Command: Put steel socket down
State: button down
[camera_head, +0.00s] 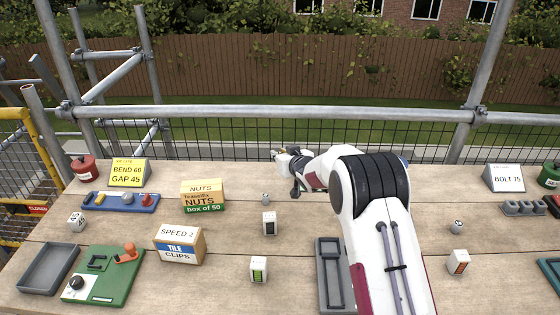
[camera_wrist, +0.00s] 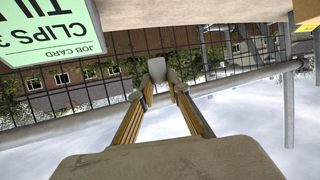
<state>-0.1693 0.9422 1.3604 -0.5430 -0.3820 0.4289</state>
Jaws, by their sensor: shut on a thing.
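My gripper (camera_head: 281,156) is held out over the far edge of the bench, pointing left in the head view. In the wrist view its two fingers (camera_wrist: 162,90) come together around a small grey piece, the steel socket (camera_wrist: 157,69), at their tips. The socket is hard to make out in the head view, where the gripper is small and partly covered by my wrist. The wrist view looks tilted, with sky below and the bench edge above.
A blue tray (camera_head: 101,202) with small parts lies left. The nuts box (camera_head: 203,206), tile clips box (camera_head: 179,255) and a small grey cylinder (camera_head: 265,198) stand on the bench. A grey tray (camera_head: 326,245) lies beside my arm. A green job card (camera_wrist: 48,40) shows in the wrist view.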

jog(key=shift+r, duration=0.1)
dwell(0.5)
jog(key=shift+s+a+r+m+h, duration=1)
jog(key=shift+s+r, duration=0.4)
jog(key=shift+s, duration=1.65)
jog(key=s+d+f+m+t+h, duration=0.1)
jog(key=s+d+f+m+h, duration=0.1)
jog(key=d, duration=0.5)
jog(key=shift+s+d+f+h, duration=0.25)
jog(key=shift+s+h, duration=0.25)
jog(key=shift+s, duration=0.5)
jog(key=shift+f, duration=0.15)
jog(key=shift+f, duration=2.95)
jog(key=shift+f, duration=0.1)
